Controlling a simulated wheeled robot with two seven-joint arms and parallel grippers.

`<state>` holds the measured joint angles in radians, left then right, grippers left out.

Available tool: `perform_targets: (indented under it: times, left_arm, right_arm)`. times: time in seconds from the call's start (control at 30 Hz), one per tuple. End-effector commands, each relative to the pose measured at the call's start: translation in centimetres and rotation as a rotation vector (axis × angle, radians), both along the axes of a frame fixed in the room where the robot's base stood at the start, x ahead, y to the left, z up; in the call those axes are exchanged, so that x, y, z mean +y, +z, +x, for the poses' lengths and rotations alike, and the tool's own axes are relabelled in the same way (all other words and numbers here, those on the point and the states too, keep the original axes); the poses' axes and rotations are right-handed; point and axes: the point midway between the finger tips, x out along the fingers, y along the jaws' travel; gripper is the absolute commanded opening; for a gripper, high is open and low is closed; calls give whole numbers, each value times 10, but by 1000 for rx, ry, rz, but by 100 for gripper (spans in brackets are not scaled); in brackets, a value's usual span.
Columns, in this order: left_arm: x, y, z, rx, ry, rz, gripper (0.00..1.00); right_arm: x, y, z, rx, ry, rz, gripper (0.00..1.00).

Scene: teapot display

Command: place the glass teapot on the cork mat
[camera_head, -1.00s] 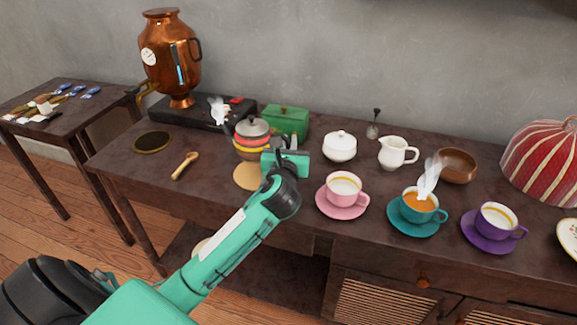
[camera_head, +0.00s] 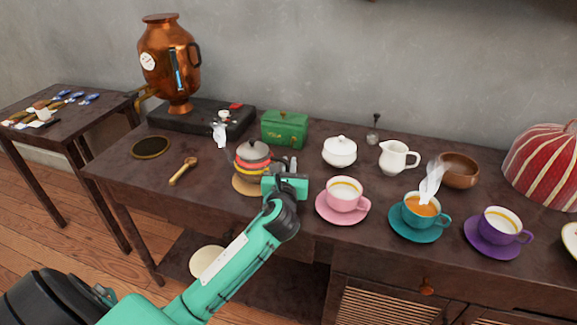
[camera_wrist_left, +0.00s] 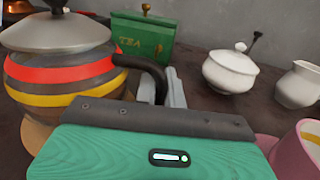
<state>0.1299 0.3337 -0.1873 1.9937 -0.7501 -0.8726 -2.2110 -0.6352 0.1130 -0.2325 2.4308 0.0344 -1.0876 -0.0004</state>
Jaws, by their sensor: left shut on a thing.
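The glass teapot (camera_head: 246,167) has red and yellow bands and a grey lid. It looks upright over the cork mat (camera_head: 243,189), whose front edge shows below it. I cannot tell whether its base touches the mat. My left gripper (camera_head: 283,167) is at the teapot's right side, shut on its dark handle. In the left wrist view the teapot (camera_wrist_left: 62,75) fills the left, with its curved handle running to the gripper fingers (camera_wrist_left: 160,90). A piece of the mat (camera_wrist_left: 36,133) shows below it. My right gripper is not in view.
A pink cup (camera_head: 343,194) on its saucer stands close to the right of my gripper. A green tea box (camera_head: 284,129) and a white sugar bowl (camera_head: 339,152) stand behind. A wooden spoon (camera_head: 184,171) lies to the left, with bare tabletop around it.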

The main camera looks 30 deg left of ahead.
Motion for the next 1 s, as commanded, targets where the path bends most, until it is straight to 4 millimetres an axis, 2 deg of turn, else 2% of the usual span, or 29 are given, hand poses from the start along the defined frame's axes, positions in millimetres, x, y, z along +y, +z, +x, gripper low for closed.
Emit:
perform_targets:
  times: [0.1,0.13,0.2,0.23,0.53,0.63,0.77,1.0]
  left_arm:
    - [0,0,0,-3,0,4,0]
    - [0,-2,0,0,0,0,16]
    - [0,-2,0,0,0,0,30]
    - [0,-2,0,0,0,0,32]
    - [0,0,0,-1,0,0,32]
    - [-4,0,-7,1,-1,0,32]
    - [-13,0,-27,2,-3,-1,32]
    - [-35,0,-73,1,-2,-2,32]
  right_arm:
    - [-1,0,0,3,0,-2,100]
    - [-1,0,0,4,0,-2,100]
    - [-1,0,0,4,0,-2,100]
    - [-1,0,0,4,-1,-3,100]
    - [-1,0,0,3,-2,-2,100]
    - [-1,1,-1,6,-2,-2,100]
    - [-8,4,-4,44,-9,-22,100]
    - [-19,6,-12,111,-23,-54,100]
